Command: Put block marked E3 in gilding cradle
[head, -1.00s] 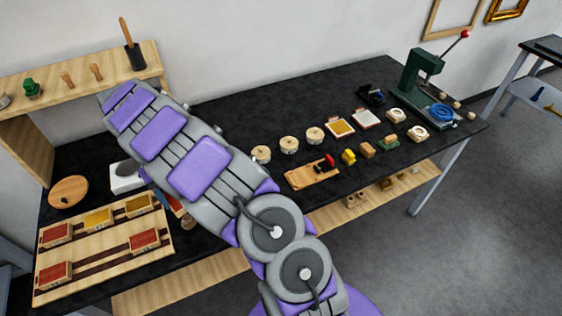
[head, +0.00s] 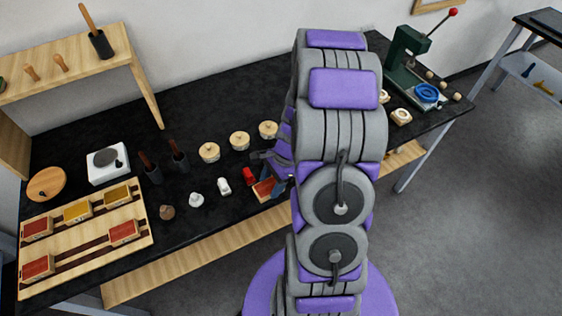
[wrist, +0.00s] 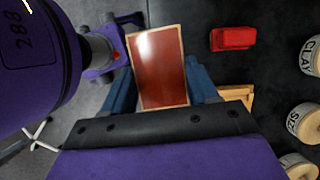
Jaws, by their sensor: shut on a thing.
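My gripper (wrist: 161,84) is shut on a block with a glossy red top and pale wooden edges (wrist: 158,60). Its blue fingers stand on either side of the block. In the head view the red block (head: 265,189) shows beside my arm, near the front edge of the black table. I can read no mark on it. A piece of pale wood (wrist: 242,94) shows beyond the right finger in the wrist view. It may be part of the gilding cradle, but I cannot tell; my arm hides that area in the head view.
A wooden board (head: 82,245) with several red and yellow blocks lies at the left. Round labelled tins (head: 239,140) stand behind the held block. A small red object (wrist: 232,38) lies near it. A green press (head: 408,62) stands at the far right.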

